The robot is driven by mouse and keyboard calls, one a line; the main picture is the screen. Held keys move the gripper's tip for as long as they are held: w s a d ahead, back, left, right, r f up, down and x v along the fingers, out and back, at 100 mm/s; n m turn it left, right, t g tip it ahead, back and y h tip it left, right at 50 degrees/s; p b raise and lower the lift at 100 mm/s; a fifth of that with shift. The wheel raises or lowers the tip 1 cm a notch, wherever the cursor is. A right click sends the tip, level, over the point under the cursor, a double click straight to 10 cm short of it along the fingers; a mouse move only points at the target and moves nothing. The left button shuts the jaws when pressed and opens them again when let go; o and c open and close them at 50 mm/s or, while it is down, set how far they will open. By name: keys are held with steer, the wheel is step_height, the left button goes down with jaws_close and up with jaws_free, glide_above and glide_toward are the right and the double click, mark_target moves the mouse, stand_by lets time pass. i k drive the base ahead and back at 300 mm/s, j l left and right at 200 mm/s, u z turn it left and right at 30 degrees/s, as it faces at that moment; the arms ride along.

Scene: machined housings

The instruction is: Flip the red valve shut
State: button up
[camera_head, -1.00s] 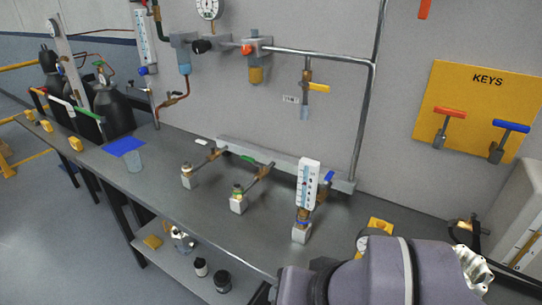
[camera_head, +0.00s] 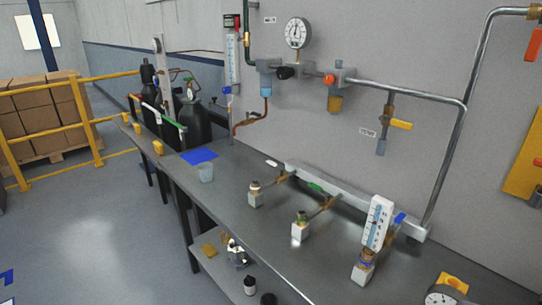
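A red lever handle (camera_head: 534,43) hangs down at the upper right edge of the view, below a brass fitting at the end of the grey wall pipe (camera_head: 464,120). The picture edge cuts it off. A round orange-red knob (camera_head: 329,79) sits on the grey regulator block on the wall. A yellow lever (camera_head: 401,124) sticks out to the right from a small valve below the pipe. My gripper is not in view.
The dark bench (camera_head: 330,240) carries a manifold with branch valves, a white flowmeter (camera_head: 377,222), a blue sheet (camera_head: 199,156) and a gauge (camera_head: 444,295). Black cylinders (camera_head: 195,120) stand at the far end. Yellow rails (camera_head: 50,136) and boxes (camera_head: 35,115) are at left.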

mark_target(236, 19)
steer(key=i+j, duration=0.1)
steer(key=j, duration=0.25)
steer(key=i+j, duration=0.15)
steer(key=j, duration=0.15)
steer(key=i+j, duration=0.1)
steer(key=j, duration=0.25)
steer(key=i+j, duration=0.15)
steer(key=j, duration=0.2)
steer(key=i+j, duration=0.1)
steer(key=j, duration=0.25)
